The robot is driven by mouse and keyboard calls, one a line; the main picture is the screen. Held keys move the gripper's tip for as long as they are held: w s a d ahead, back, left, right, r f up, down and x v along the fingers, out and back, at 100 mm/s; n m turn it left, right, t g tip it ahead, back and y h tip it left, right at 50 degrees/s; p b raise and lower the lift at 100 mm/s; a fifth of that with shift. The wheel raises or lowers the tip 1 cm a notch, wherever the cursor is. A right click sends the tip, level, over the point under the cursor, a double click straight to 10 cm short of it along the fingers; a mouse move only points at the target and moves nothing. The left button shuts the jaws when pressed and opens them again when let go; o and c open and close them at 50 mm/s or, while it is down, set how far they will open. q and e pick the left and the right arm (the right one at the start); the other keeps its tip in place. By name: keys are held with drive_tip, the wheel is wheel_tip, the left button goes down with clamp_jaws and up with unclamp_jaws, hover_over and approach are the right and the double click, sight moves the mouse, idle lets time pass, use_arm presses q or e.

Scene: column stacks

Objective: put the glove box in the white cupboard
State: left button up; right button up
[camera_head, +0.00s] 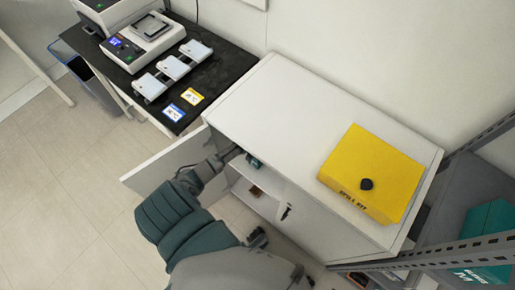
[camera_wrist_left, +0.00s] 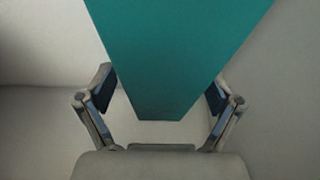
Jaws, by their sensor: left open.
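The white cupboard (camera_head: 290,110) stands against the wall with its left door (camera_head: 160,168) swung open. My left arm reaches in through the opening, and my left gripper (camera_head: 239,154) is mostly hidden under the cupboard top. A small teal piece of the glove box (camera_head: 253,161) shows inside the opening. In the left wrist view the teal glove box (camera_wrist_left: 170,60) fills the space between the fingers of my left gripper (camera_wrist_left: 160,98). The fingers are open, one on each side of the box. Whether they touch it is hard to tell. My right gripper is not recognisable in view.
A yellow spill kit (camera_head: 372,172) sits on the cupboard top. The right door (camera_head: 305,222) looks closed. A small brown item (camera_head: 256,191) lies inside. A black bench (camera_head: 205,75) with devices stands left; a metal rack (camera_head: 460,250) with a teal box stands right.

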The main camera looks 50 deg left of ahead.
use_arm(q)
drive_tip(key=s+r+p, duration=0.1)
drive_tip(key=s+r, duration=0.1)
drive_tip(key=shift+s+d+r, duration=0.1)
drive_tip(key=shift+r, duration=0.3)
drive_tip(key=s+p, duration=0.2)
drive_tip(key=s, duration=0.8)
drive_tip(key=s+d+f+m+g, duration=0.2)
drive_tip(key=s+d+f+m, duration=0.1)
drive_tip(key=s+d, duration=1.3)
drive_tip(key=d, duration=0.3)
drive_tip(key=shift+s+f+h, duration=0.15)
drive_tip(key=shift+h, duration=0.25)
use_arm(e)
wheel_tip(320, 180, down, 10)
drive_tip(key=g, duration=0.1)
drive_tip(key=shift+s+f, duration=0.2)
drive_tip(key=shift+s, duration=0.1)
drive_tip(key=shift+a+r, duration=0.1)
drive_tip(key=shift+a, duration=0.1)
use_arm(q)
drive_tip(key=s+f+p, duration=0.4)
drive_tip(key=f, duration=0.6)
drive_tip(key=shift+a+m+g, duration=0.25)
drive_tip(key=shift+m+g, duration=0.05)
use_arm(e)
drive_tip(key=s+f, duration=0.4)
drive_tip(key=f, duration=0.6)
drive_tip(key=shift+d, duration=0.35)
